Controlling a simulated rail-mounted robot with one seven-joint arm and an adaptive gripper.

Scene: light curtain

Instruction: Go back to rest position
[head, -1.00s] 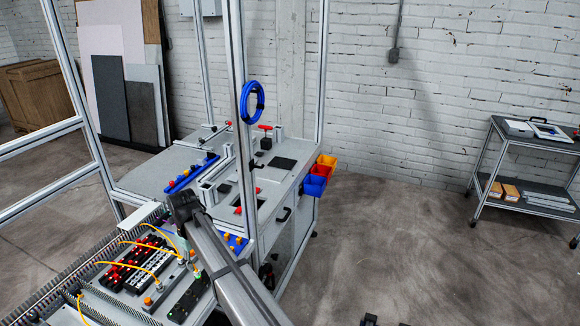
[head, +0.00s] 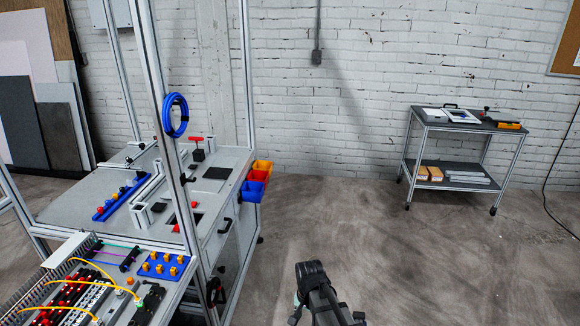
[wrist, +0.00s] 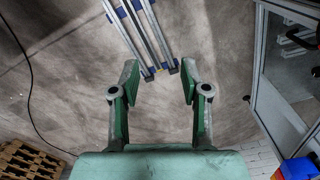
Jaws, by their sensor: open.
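My gripper (wrist: 158,88) shows in the wrist view with its two green-padded fingers spread apart. It is open and nothing is between the fingers. Beyond it is bare floor and a pair of metal rails with blue parts. In the head view my arm (head: 318,292) rises from the bottom edge, over open floor to the right of the workbench. The fingertips cannot be made out there.
The workbench (head: 215,238) with its metal frame stands at the left, with red, orange and blue bins (head: 258,180) on its side. A two-shelf cart (head: 455,130) stands by the wall at the right. The floor (head: 400,255) between them is clear.

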